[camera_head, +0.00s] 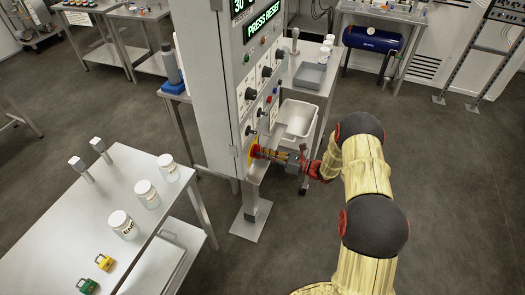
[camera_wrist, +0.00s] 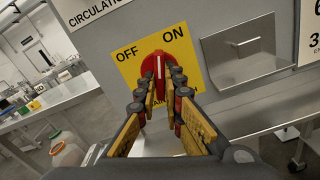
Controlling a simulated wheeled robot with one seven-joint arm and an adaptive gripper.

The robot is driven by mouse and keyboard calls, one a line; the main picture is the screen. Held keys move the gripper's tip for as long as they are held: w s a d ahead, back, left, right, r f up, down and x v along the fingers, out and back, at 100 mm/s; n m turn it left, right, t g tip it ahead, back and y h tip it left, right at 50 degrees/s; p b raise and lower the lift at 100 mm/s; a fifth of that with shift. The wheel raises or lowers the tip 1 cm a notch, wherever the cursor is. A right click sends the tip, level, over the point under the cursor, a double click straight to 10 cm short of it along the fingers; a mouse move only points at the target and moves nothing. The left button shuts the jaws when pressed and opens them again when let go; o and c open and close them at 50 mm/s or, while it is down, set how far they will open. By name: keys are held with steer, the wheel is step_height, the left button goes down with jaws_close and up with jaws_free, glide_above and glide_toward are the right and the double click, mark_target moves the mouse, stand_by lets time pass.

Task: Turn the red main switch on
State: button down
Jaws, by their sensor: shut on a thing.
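The red main switch (camera_wrist: 156,66) is a round knob with a white line, on a yellow plate (camera_wrist: 133,72) marked OFF at left and ON at right. In the wrist view the white line points up, between the two words. In the head view the switch (camera_head: 255,151) sits low on the tall cabinet's front. My gripper (camera_wrist: 158,88) has its fingers on both sides of the knob and is shut on it. In the head view my gripper (camera_head: 270,154) reaches the plate from the right. The knob's lower part is hidden by the fingers.
The grey cabinet (camera_head: 208,70) carries more knobs above and a display reading "PRESS RESET". A metal tray (camera_wrist: 240,42) juts out right of the plate. A steel table (camera_head: 85,225) with jars and padlocks stands at left.

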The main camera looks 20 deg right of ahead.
steer(key=m+p, duration=0.2)
steer(key=m, duration=0.2)
steer(key=shift+m, duration=0.4)
stand_by(0.4)
steer(key=c, duration=1.9)
jaws_free()
steer(key=shift+s+d, duration=0.1)
steer(key=v, duration=1.1)
steer(key=shift+s+d, duration=0.2)
steer(key=shift+d, duration=0.15)
